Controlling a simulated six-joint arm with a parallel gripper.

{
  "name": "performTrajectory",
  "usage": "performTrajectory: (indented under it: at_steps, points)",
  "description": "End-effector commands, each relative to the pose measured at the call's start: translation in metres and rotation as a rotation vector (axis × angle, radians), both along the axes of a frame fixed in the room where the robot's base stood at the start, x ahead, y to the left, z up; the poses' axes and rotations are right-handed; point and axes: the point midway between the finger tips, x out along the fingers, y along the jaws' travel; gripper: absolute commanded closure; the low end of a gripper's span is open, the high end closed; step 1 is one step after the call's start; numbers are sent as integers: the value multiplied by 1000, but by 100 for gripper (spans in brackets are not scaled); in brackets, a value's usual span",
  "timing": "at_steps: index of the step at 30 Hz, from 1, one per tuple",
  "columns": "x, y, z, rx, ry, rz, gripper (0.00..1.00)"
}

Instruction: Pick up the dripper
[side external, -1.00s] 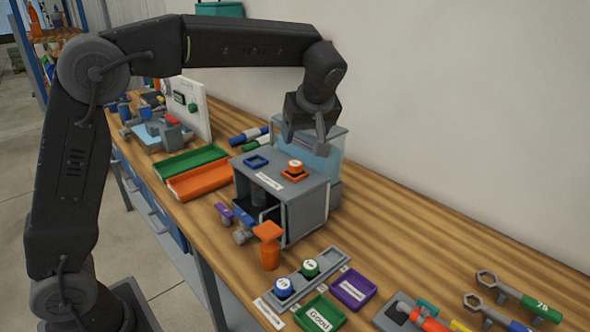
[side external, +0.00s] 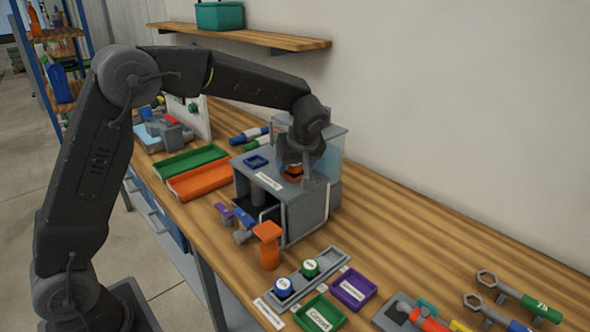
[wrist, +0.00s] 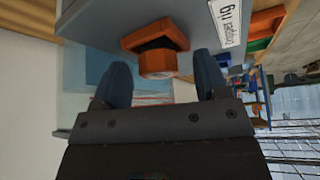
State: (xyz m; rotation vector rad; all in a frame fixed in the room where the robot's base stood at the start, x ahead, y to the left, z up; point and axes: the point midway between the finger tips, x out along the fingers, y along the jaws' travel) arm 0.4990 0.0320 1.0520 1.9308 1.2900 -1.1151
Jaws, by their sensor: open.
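An orange dripper (side external: 294,168) sits in an orange square seat on top of the grey dripper rig (side external: 307,205). The wrist view shows the dripper (wrist: 158,62) with its seat (wrist: 150,36) just beyond it. My gripper (wrist: 157,82) is open, with one finger on each side of the dripper and visible gaps between. In the side external view my gripper (side external: 296,160) is low over the rig top and partly hides the dripper. I cannot tell there whether the fingers touch it.
An empty blue seat (side external: 257,161) is on the rig top. A clear tank (side external: 333,155) stands close behind. Blue (side external: 283,287) and green (side external: 310,268) drippers stand in a grey rack in front, near green (side external: 320,314) and purple (side external: 353,289) trays. An orange T-shaped piece (side external: 268,245) stands beside the rig.

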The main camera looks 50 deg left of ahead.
Motion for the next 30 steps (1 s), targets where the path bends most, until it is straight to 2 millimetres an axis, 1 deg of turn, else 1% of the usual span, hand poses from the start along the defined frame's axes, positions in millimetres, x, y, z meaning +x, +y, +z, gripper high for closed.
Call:
performTrajectory:
  at_steps: [5,21,22,23,30]
  points:
    - [0,0,0,0,0,0,34]
    - [0,0,1,1,-1,0,85]
    - [0,0,1,1,-1,0,86]
    - [0,0,1,1,-1,0,89]
    - [0,0,3,1,-1,0,89]
